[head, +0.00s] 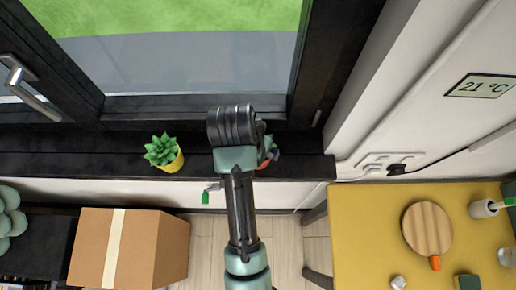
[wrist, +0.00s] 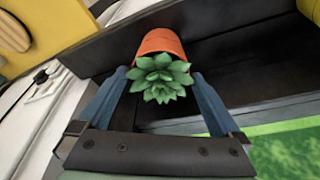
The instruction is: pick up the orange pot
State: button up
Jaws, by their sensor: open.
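The orange pot (wrist: 160,42) holds a green succulent (wrist: 162,78) and sits on the dark window sill in the wrist view. My gripper (wrist: 160,76) is open, with one finger on each side of the plant. The fingertips are near the pot's rim side, and gaps show between the fingers and the leaves. In the head view my arm hides most of the orange pot (head: 271,154); only a bit of orange and green shows right of the wrist.
A yellow pot with a succulent (head: 172,165) stands on the sill to the left. The window and its dark frame (head: 180,105) rise behind. A cardboard box (head: 125,247) is at lower left. A yellow table (head: 370,225) with a round wooden board (head: 427,227) is at right.

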jog(key=shift+p+x, duration=0.55)
jog(key=shift+x, duration=2.3)
jog(key=shift+r, duration=0.15)
jog(key=c, duration=1.3)
jog(key=shift+w, duration=0.1)
jog(key=shift+c, duration=0.2)
